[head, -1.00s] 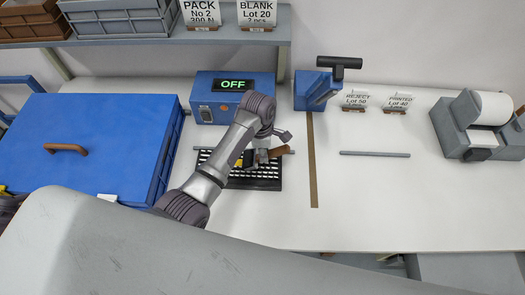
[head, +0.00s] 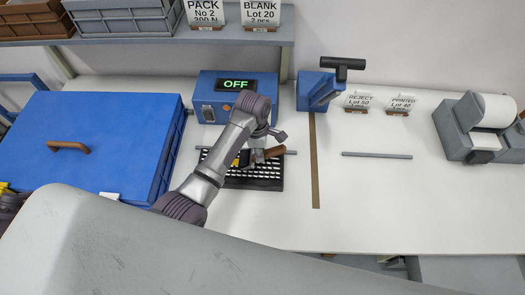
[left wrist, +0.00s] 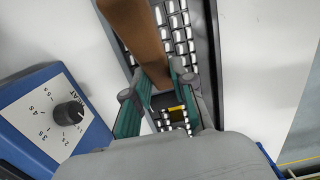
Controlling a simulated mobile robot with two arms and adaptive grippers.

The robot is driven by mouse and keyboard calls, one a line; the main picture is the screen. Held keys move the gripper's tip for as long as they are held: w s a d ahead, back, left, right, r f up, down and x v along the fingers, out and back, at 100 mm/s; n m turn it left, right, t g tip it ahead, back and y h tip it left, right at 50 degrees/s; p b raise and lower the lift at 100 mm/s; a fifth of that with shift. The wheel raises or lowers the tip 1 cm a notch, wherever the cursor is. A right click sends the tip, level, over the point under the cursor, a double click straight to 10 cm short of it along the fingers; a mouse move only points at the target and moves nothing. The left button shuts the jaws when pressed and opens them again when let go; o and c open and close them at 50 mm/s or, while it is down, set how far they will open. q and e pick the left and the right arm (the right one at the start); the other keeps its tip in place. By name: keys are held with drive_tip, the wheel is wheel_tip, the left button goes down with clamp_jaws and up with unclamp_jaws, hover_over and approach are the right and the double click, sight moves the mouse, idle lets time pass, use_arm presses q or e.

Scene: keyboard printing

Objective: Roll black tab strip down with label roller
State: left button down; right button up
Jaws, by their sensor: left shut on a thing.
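My left gripper (head: 256,156) is over the black keyboard (head: 268,185) with pale keys. It is shut on the label roller, whose brown handle (head: 275,152) points to the right. In the left wrist view the gripper (left wrist: 162,100) has its teal fingers on either side of the brown handle (left wrist: 146,40). The keyboard (left wrist: 205,50) lies below it. The roller's working end is mostly hidden, so I cannot tell whether it touches the keyboard. I cannot make out the black tab strip against the dark keyboard. My right gripper is not in view.
A blue heater box (head: 222,112) reading OFF stands behind the keyboard; its dial (left wrist: 68,113) shows in the left wrist view. A blue press (head: 315,88) stands behind right. A large blue lidded case (head: 90,150) is left.

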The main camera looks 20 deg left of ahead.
use_arm(q)
drive_tip(key=shift+s+a, duration=0.1)
drive_tip(key=shift+a, duration=0.2)
idle(0.4)
drive_tip(key=shift+s+a, duration=0.1)
drive_tip(key=shift+a, duration=0.5)
wheel_tip(320, 180, up, 8)
idle(0.7)
